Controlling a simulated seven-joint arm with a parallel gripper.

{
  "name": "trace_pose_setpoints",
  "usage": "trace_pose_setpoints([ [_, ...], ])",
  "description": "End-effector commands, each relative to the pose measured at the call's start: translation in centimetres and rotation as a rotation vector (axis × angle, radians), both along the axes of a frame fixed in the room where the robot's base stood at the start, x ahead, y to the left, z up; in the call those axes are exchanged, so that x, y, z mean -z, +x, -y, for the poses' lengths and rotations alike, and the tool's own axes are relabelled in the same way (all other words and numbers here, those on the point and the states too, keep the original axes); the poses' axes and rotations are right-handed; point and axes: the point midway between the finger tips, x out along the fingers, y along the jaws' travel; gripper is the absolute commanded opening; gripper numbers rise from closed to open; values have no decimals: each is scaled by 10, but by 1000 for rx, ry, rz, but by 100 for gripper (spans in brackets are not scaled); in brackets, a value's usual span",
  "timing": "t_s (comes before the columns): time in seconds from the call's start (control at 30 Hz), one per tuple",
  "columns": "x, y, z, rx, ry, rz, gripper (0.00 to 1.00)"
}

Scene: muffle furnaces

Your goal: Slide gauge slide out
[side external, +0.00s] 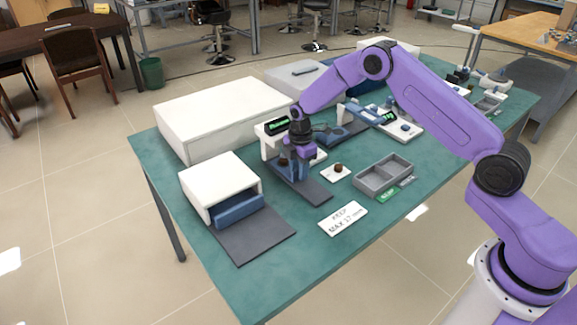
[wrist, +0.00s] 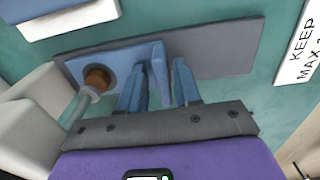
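The gauge (side external: 266,146) is a white housing with a small dark green-lit display, standing on the table. A dark grey base plate (side external: 313,193) runs out from it toward the front; it also shows in the wrist view (wrist: 225,48). The blue slide (wrist: 118,56) lies on this plate and carries a round brown piece (wrist: 98,78). An upright blue tab (wrist: 158,66) stands at the slide's end. My gripper (wrist: 160,70) is open, its blue fingers on either side of the tab, with a visible gap on the right. In the side view my gripper (side external: 301,166) partly hides the slide.
A white box with a blue drawer (side external: 238,208) stands at the left. A brown piece on a white pad (side external: 338,169), a grey two-compartment tray (side external: 385,175) and a "KEEP MAX 17 mm" card (side external: 343,217) lie to the right. The base plate's front part is clear.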

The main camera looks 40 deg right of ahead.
Motion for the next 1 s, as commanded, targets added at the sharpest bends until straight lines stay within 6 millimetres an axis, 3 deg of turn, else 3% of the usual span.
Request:
trace_pose_setpoints([
  [0.07,9,-7,0,-1,-3,-21,40],
  [0.1,10,-7,0,-1,-3,-21,20],
  [0.17,10,-8,0,-1,-3,-23,2],
  [0.43,10,-13,-1,-2,-3,-26,2],
  [1.0,9,-43,-2,-2,-3,-28,2],
])
